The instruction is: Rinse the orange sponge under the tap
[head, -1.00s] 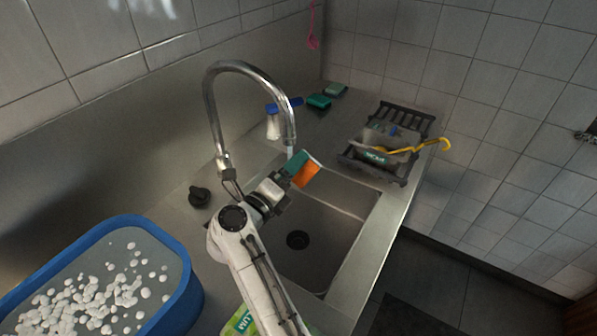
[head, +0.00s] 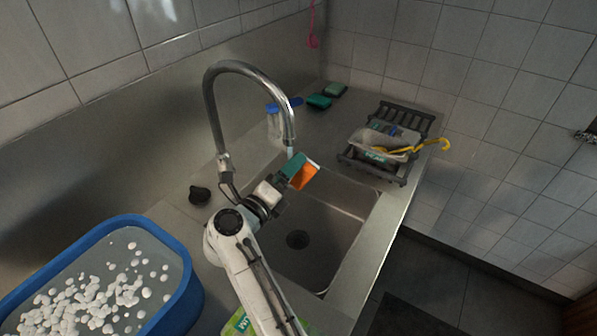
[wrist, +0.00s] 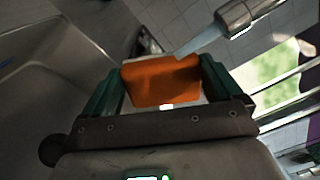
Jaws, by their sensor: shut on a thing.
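The orange sponge (head: 304,177) is held between the green fingers of my gripper (head: 296,172), over the far left part of the sink (head: 318,262). The wrist view shows the orange sponge (wrist: 162,82) with a pale back edge, gripped between both fingers (wrist: 160,92). The curved metal tap (head: 211,110) arches above, its spout end just above the gripper. A pale bluish stream comes from the spout (wrist: 236,18) in the wrist view and reaches the sponge's upper edge or passes just behind it; I cannot tell which.
A blue tub (head: 188,299) of water with white pieces stands at lower left. A black knob (head: 200,195) is left of the sink. A black rack (head: 408,119) with a container and yellow-handled tool stands at the back right. Green sponges (head: 319,101) lie behind the tap.

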